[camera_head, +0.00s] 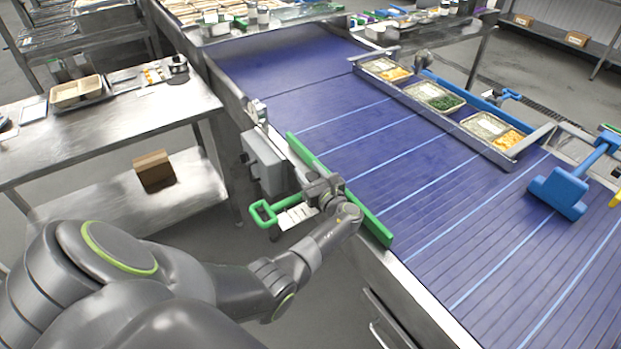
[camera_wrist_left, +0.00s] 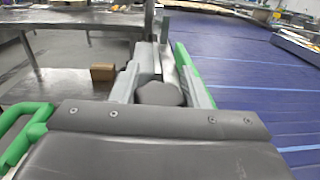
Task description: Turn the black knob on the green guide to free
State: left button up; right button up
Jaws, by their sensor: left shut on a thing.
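The green guide (camera_head: 374,226) is a long bar along the near left edge of the blue conveyor belt; it also shows in the left wrist view (camera_wrist_left: 186,62). A green loop handle (camera_head: 262,213) sticks out beside it, off the belt. My left gripper (camera_head: 325,190) is at the guide's mount, on the belt's outer side. In the left wrist view, the dark knob (camera_wrist_left: 160,94) sits between the two grey fingers, and the gripper is shut on it. In the head view my gripper hides the knob, and its setting cannot be read. My right gripper is not in view.
A grey box (camera_head: 264,160) is mounted on the conveyor's side near the guide. Filled trays (camera_head: 433,97) stand in a row at the belt's far side. A blue tool (camera_head: 560,190) lies at the right. A steel table (camera_head: 110,125) stands left; the belt's middle is clear.

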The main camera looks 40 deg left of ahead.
pick_arm(q)
jog(key=shift+a+r+n+g+y+b, duration=0.15)
jog(key=shift+n+g+y+b, duration=0.45)
jog(key=shift+n+g+b, duration=0.75)
jog(key=shift+m+g, duration=0.25)
jog(key=shift+p, duration=0.3)
jog(key=o, duration=1)
jog(key=shift+s, duration=0.1)
jog(key=shift+b+v, duration=1.85)
jog(key=shift+v, duration=6.95)
